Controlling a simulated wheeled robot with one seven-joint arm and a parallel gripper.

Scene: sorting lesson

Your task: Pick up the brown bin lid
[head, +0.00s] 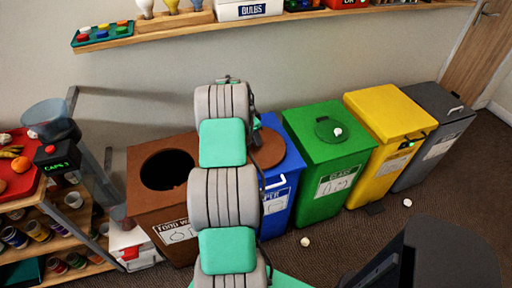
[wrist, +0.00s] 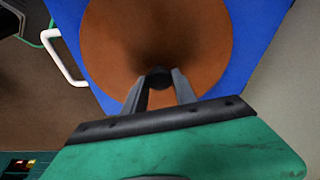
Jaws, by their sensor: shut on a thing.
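The brown bin lid (wrist: 200,65) is a round brown disc with a dark knob (wrist: 158,78) at its middle. In the wrist view my gripper (wrist: 160,85) has its two fingers closed on either side of that knob. The lid shows over the top of the blue bin (wrist: 265,20); I cannot tell whether it touches the bin. In the head view the lid (head: 270,148) is partly hidden behind my arm, and my gripper is hidden there. The brown food waste bin (head: 135,187) stands left of the blue bin, with its round opening uncovered.
A green bin (head: 310,155), a yellow bin (head: 385,118) and a grey bin (head: 440,115) stand to the right. A shelf (head: 160,36) runs along the wall above. A rack (head: 60,240) with jars stands at left. Small white crumpled bits (head: 305,242) lie on the floor.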

